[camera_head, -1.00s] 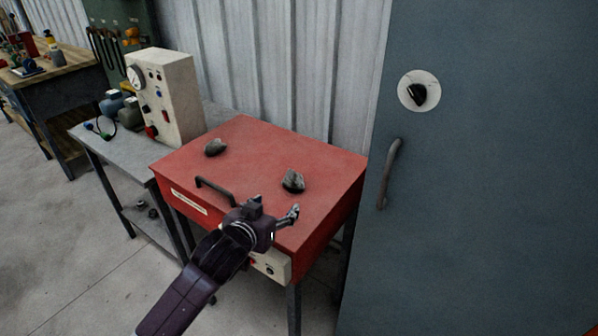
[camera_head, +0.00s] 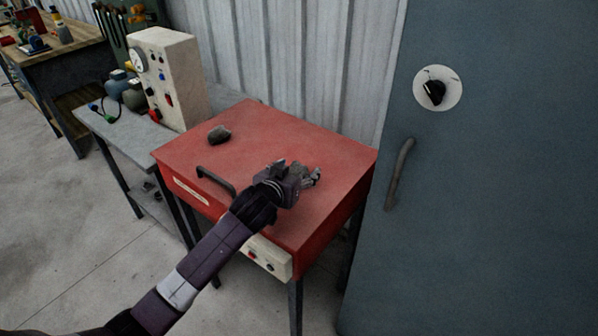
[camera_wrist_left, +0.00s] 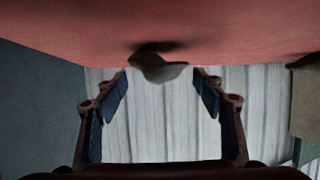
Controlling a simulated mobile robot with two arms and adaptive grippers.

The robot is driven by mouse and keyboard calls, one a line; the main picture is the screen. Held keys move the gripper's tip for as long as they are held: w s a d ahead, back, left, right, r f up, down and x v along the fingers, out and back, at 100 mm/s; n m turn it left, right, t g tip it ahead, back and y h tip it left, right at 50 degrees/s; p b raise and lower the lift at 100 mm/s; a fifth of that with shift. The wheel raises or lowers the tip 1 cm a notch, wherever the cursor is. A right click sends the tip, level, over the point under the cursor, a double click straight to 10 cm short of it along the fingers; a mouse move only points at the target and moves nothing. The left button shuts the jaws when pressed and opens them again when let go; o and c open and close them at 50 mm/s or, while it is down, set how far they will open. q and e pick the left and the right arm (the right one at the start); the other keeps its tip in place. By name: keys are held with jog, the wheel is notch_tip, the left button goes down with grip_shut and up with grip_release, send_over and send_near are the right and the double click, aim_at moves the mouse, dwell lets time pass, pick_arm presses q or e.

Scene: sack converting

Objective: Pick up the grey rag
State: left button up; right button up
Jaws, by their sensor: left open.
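Two crumpled grey lumps that look like rags lie on the red lid (camera_head: 330,150) of a box-like bench unit. One grey rag (camera_head: 299,168) is mostly hidden behind my left gripper (camera_head: 297,173) in the head view. In the left wrist view this grey rag (camera_wrist_left: 160,68) shows ahead, between the two open fingertips. I cannot tell whether the fingers touch it. The other grey lump (camera_head: 219,134) lies apart, to the left on the lid; a dark shape (camera_wrist_left: 304,61) at the right edge of the wrist view may be it. My right gripper is not in view.
A black handle (camera_head: 215,180) sticks up at the lid's front edge. A cream control box (camera_head: 170,80) stands on a grey side table at left. A blue-grey cabinet (camera_head: 500,200) with a handle (camera_head: 400,172) rises close on the right. A corrugated wall is behind.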

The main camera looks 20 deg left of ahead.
pick_arm(q)
jog(key=shift+x, duration=0.75)
jog(key=c, duration=1.2)
